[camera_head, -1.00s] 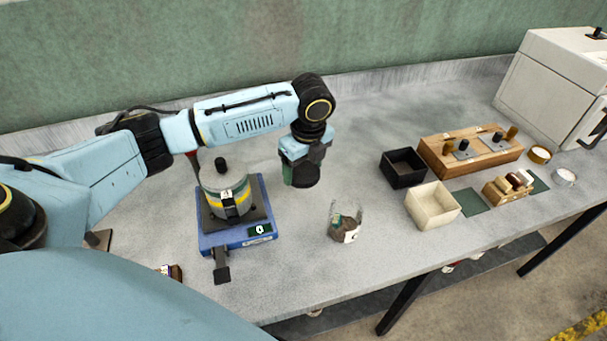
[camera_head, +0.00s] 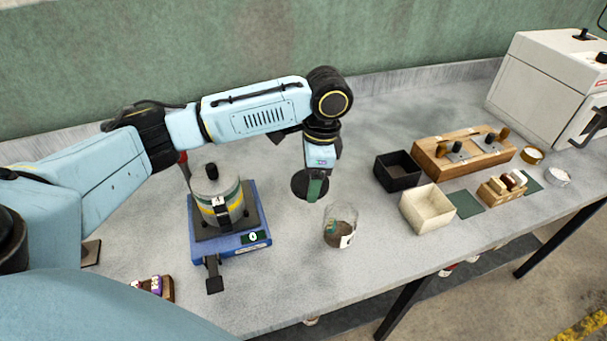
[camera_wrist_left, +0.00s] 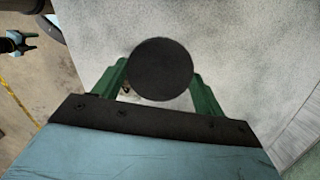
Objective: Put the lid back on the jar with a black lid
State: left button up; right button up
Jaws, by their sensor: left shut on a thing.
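The glass jar (camera_head: 338,233) stands upright and open on the bench, with brown grain in its lower part and a label on its side. My left gripper (camera_head: 315,188) is shut on the round black lid (camera_head: 299,183). It holds the lid above the bench, behind the jar and a little to its left in the head view.
A blue scale (camera_head: 238,238) bearing a metal canister (camera_head: 216,188) stands left of the jar. A black box (camera_head: 398,171) and a cream box (camera_head: 427,208) stand to the right, with a wooden rack (camera_head: 463,154) behind. Bare bench surrounds the jar.

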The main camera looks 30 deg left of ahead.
pick_arm(q)
jog(key=d+n, duration=0.1)
jog(key=n, duration=0.1)
jog(key=s+d+r+n, duration=0.1)
jog(key=n, duration=0.1)
jog(key=s+r+n+b, duration=0.1)
jog(key=n, duration=0.2)
jog(key=shift+d+g+h, duration=0.3)
jog(key=shift+d+h, duration=0.1)
jog(key=n, duration=0.2)
jog(key=s+d+r+n, duration=0.1)
jog(key=n, duration=0.1)
jog(key=shift+s, duration=0.15)
